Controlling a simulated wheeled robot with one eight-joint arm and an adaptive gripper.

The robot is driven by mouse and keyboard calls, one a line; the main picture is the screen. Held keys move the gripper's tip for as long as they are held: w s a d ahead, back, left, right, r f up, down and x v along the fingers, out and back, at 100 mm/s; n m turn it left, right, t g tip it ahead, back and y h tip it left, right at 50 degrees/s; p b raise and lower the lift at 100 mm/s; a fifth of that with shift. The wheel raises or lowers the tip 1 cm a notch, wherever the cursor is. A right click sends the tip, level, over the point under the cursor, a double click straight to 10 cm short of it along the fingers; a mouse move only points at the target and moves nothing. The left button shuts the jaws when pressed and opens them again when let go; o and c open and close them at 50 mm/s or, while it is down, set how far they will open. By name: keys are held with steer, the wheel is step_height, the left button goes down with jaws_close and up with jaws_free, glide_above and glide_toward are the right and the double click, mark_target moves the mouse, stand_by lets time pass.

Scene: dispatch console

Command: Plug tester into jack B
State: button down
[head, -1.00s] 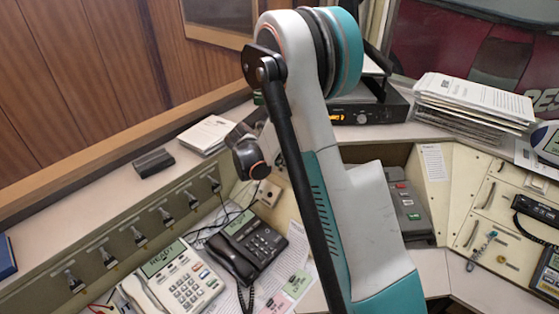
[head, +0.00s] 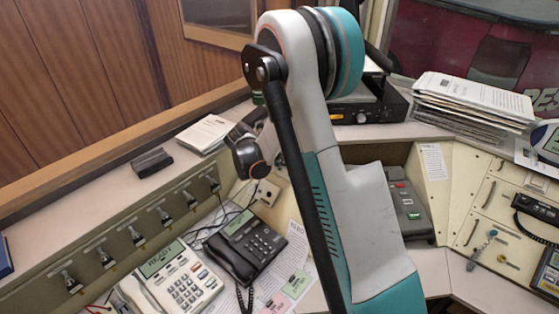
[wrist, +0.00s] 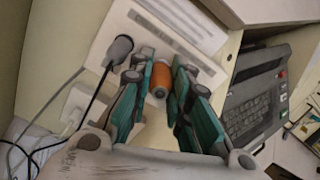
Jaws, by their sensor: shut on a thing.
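The tester is an orange cylinder (wrist: 161,78) with a pale end, held between the teal fingers of my gripper (wrist: 162,62) in the wrist view. My gripper is shut on it. Beyond it is a pale plate (wrist: 112,22), with a black round plug (wrist: 122,46) and its cable just left of my fingers. The fingers hide part of the plate, and I cannot make out a jack B label or whether the tester touches the plate. In the head view, a small socket plate (head: 267,193) shows left of my arm; my fingers and the tester are hidden there.
A black phone (head: 245,247) and a cream phone (head: 181,282) stand left of my arm. A grey keypad unit (head: 408,205) is on the right; a similar one shows in the wrist view (wrist: 252,100). Loose cables (wrist: 35,150) hang at lower left. Papers (head: 472,105) are stacked behind.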

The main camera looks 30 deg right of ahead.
steer(key=shift+d+f+b, duration=0.15)
steer(key=shift+b, duration=0.2)
stand_by(0.6)
steer(key=c, duration=1.4)
jaws_free()
steer(key=o, duration=0.3)
steer(key=shift+o, duration=0.5)
steer(key=shift+w, duration=0.1)
steer(key=shift+p+v, duration=0.45)
steer(key=shift+v, duration=0.75)
steer(key=shift+p+v, duration=0.75)
steer(key=shift+v, duration=1.55)
